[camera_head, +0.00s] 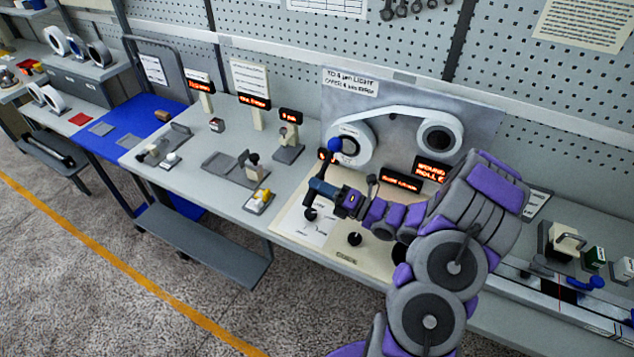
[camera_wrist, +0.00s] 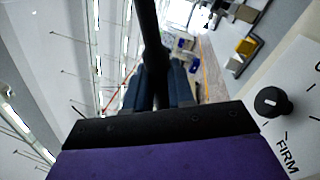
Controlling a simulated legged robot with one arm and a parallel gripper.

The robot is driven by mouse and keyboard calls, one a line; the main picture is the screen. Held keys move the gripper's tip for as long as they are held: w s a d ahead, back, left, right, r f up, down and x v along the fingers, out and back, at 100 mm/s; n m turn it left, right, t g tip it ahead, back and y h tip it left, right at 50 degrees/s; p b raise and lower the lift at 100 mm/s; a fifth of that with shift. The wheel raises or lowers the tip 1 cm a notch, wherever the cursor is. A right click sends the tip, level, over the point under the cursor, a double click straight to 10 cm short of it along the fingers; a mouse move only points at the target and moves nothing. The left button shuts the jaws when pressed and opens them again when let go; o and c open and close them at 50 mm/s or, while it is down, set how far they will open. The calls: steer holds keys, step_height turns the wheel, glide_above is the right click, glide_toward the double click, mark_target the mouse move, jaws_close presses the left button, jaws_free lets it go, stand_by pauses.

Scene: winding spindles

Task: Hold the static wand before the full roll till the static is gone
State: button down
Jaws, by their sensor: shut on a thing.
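My gripper (camera_head: 313,187) is shut on a dark rod, over the pale bench panel in front of the winding spindles. In the wrist view the rod (camera_wrist: 148,35) rises from between the fingertips (camera_wrist: 158,88). I cannot tell for sure that it is the static wand. A white roll (camera_head: 362,130) is on the left spindle, just behind and above the gripper. Another white roll (camera_head: 440,122) is on the right spindle, and a white web (camera_head: 395,112) runs between them. A blue ball (camera_head: 335,145) shows in front of the left roll. The gripper does not touch either roll.
Lit signs (camera_head: 433,171) stand below the right roll, partly behind my arm. A black knob (camera_wrist: 272,101) marked FIRM is on the panel near the gripper. Small fixtures and a yellow-topped item (camera_head: 262,196) stand left. A blue-handled item (camera_head: 583,282) lies right.

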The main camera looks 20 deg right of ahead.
steer(key=shift+w+d+f+p, duration=0.45)
steer(key=shift+d+f, duration=0.2)
steer(key=shift+f, duration=0.2)
steer(key=shift+w+d+f+p, duration=0.35)
steer(key=shift+w+d+f, duration=0.25)
steer(key=shift+f, duration=0.2)
stand_by(4.1)
steer(key=w+a+r+m+t+h, duration=0.2)
steer(key=w+a+r+h, duration=0.1)
steer(key=w+r, duration=0.35)
steer(key=w+a+r+m+t+h, duration=0.1)
steer(key=w+a+r+h, duration=0.15)
steer(key=w+r, duration=0.35)
steer(key=w+a+r+m+t+h, duration=0.1)
steer(key=w+a+r+m+h, duration=0.4)
steer(key=a+r+h, duration=0.2)
step_height(320, 180, up, 4)
steer(key=shift+a+f+t, duration=0.25)
steer(key=shift+a+t, duration=0.15)
steer(key=shift+a, duration=0.85)
steer(key=shift+h, duration=0.25)
